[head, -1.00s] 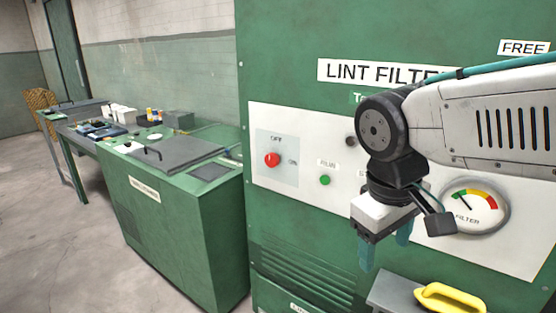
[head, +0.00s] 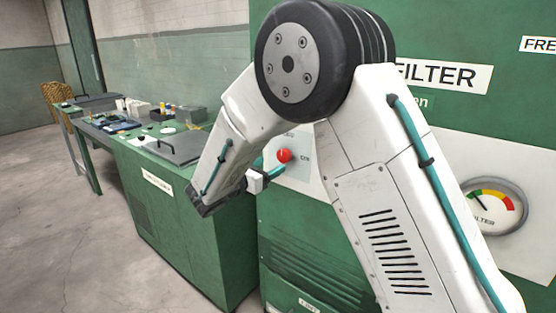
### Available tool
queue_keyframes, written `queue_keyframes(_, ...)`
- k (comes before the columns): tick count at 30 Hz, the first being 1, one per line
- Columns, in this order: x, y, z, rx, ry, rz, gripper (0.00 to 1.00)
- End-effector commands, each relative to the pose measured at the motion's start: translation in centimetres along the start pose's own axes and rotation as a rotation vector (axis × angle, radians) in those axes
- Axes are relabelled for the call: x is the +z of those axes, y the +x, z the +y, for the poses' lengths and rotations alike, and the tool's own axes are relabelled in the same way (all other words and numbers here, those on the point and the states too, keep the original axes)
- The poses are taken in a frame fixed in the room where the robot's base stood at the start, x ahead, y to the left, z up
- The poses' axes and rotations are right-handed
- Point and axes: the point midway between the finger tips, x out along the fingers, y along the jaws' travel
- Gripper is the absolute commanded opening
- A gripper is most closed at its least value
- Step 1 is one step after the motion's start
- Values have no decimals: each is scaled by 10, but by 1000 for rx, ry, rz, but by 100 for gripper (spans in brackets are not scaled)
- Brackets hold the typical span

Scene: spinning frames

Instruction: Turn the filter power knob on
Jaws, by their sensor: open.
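The red filter power knob (head: 284,155) sits on a pale plate (head: 290,177) on the green lint filter cabinet. A small label shows just right of the knob; the one above it is partly covered by my arm. The knob's pointing direction is too small to tell. My gripper (head: 266,168), with teal fingers, is just left of and below the knob in the picture. It is open and appears empty. I cannot tell whether a finger touches the knob. My arm hides the middle of the panel.
A filter gauge (head: 494,205) with coloured bands is at the right. A green bench cabinet (head: 190,235) with a grey lid (head: 178,147) stands left of the filter, and tables with small items lie beyond. The floor (head: 70,240) at the left is clear.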

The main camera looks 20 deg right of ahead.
Motion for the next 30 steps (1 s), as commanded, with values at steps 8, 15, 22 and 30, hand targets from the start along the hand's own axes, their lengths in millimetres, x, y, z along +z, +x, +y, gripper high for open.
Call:
queue_keyframes(8,-6,18,13,33,-32,-26,65)
queue_keyframes(15,-5,56,15,33,-31,-25,65)
queue_keyframes(22,-5,73,15,33,-31,-24,65)
queue_keyframes(30,-5,74,15,33,-31,-24,56)
